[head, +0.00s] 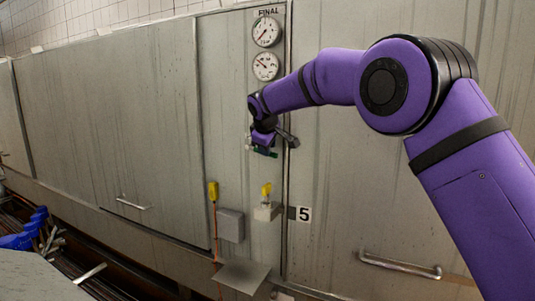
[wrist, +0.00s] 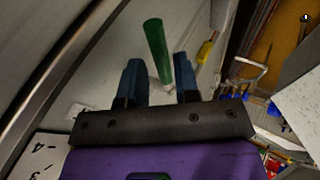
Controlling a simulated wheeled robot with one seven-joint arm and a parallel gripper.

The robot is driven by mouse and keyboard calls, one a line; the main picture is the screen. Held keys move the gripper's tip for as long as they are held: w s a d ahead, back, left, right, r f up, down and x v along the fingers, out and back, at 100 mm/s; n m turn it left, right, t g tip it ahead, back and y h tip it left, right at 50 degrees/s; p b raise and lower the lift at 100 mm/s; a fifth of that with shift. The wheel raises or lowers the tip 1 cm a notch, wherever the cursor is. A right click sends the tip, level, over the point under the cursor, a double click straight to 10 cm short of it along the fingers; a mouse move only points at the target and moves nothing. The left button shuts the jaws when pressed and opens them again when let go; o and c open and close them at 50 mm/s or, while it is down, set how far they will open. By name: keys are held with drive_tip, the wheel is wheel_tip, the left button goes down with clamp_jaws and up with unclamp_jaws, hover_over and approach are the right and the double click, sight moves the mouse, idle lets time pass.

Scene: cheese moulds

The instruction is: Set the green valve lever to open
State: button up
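The green valve lever (wrist: 156,48) shows in the wrist view as a green rod between the two blue fingers of my gripper (wrist: 158,62). The fingers stand apart, with a visible gap on the lever's left and a smaller one on its right. The valve body is mostly hidden by my gripper.
Two round gauges (head: 266,48) are above my gripper. A metal bar handle (head: 400,265) sticks out at lower right. Blue items (head: 25,235) stand at lower left.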

drive_tip(key=v, duration=0.7)
